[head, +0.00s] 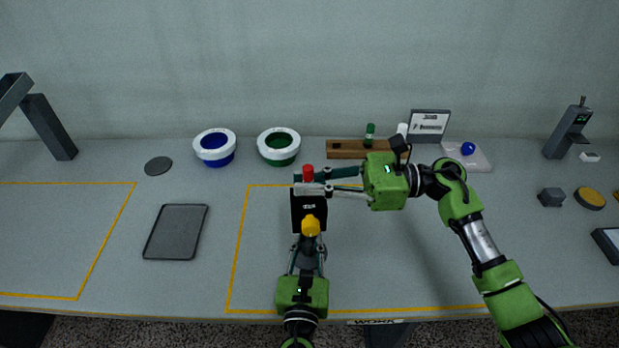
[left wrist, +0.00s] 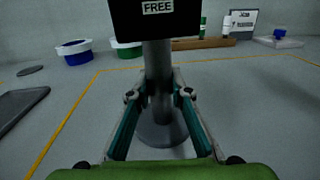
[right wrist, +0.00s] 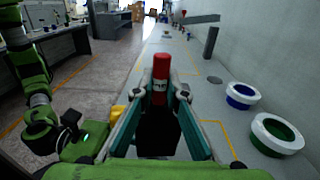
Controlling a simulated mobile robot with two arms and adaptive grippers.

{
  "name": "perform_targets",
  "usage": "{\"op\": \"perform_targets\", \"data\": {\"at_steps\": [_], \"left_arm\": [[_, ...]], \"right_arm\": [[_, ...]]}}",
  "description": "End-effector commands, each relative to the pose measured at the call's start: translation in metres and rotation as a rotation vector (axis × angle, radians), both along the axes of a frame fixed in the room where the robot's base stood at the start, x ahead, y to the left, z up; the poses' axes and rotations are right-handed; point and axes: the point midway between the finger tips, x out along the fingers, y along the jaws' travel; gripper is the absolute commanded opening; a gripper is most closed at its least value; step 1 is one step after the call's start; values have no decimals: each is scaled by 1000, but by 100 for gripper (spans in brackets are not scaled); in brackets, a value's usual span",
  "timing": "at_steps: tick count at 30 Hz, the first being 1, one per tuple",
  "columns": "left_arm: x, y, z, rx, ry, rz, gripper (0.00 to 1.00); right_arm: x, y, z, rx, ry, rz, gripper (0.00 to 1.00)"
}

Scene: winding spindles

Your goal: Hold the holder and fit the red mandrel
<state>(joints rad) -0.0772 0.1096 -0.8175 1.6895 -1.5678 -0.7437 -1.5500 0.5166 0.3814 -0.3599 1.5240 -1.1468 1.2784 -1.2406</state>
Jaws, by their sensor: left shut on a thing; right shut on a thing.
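The holder is a black box (head: 303,208) on a grey post (left wrist: 158,65) with a round base (left wrist: 160,133). A label reading FREE (left wrist: 158,7) is on its front, and a yellow knob (head: 310,226) shows on the near side. My left gripper (left wrist: 160,95) is shut on the post, below the box. The red mandrel (head: 308,172) is upright at the far side of the box top; it also shows in the right wrist view (right wrist: 161,68). My right gripper (head: 312,187) is shut on the mandrel. The fingers hide its lower end, so I cannot tell whether it is seated.
A blue-lined bowl (head: 214,161) and a green-lined bowl (head: 279,158) stand behind. A wooden rack (head: 345,149) holds a green and a white piece. A small sign (head: 430,126) and a pad with a blue ball (head: 468,148) are beyond. A grey tray (head: 176,232) lies left.

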Motion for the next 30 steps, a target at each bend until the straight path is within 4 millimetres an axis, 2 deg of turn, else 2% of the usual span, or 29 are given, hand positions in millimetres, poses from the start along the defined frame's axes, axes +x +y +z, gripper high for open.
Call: {"op": "perform_targets", "data": {"at_steps": [4,5,6,7,16,20,23,30], "left_arm": [[0,0,-1,0,2,0,0],[0,0,-1,0,2,0,0],[0,0,-1,0,2,0,0],[0,0,-1,0,2,0,0],[0,0,-1,0,2,0,0],[0,0,-1,0,2,0,0],[0,0,-1,0,2,1,0],[0,0,-1,0,2,1,0]], "right_arm": [[0,0,-3,1,1,0,0],[0,0,-3,1,1,0,20],[0,0,-3,1,1,0,30],[0,0,-3,1,1,0,32],[0,0,-3,0,1,0,32],[1,-8,-4,-2,1,-2,32],[1,-24,-4,-3,1,-3,32],[2,-76,-4,-3,1,-4,32]]}}
